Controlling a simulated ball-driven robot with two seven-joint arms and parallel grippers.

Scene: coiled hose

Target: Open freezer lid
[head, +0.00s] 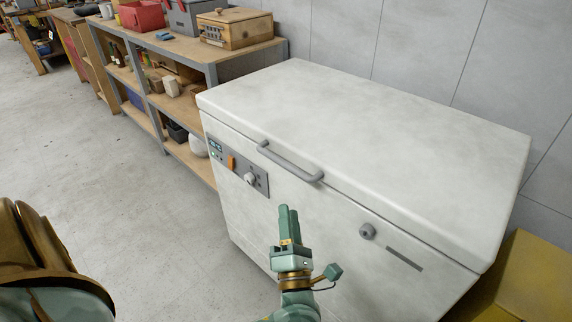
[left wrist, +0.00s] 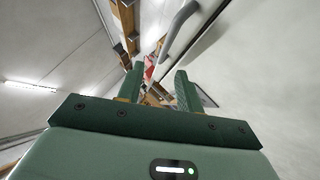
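The white chest freezer (head: 320,225) stands against the wall, with its lid (head: 370,115) down. A grey bar handle (head: 289,163) sits on the front edge of the lid. My left gripper (head: 289,215) is in front of the freezer, lower in the picture than the handle and apart from it. Its fingers point up, and in the left wrist view (left wrist: 160,82) they stand apart with nothing between them. The handle also shows in the left wrist view (left wrist: 178,30), beyond the fingertips. My right gripper is not in view.
The freezer front carries a control panel (head: 236,167) with a knob and a round lock (head: 367,231). A shelf unit (head: 185,50) with boxes stands left of the freezer. A yellow object (head: 520,285) is at the lower right.

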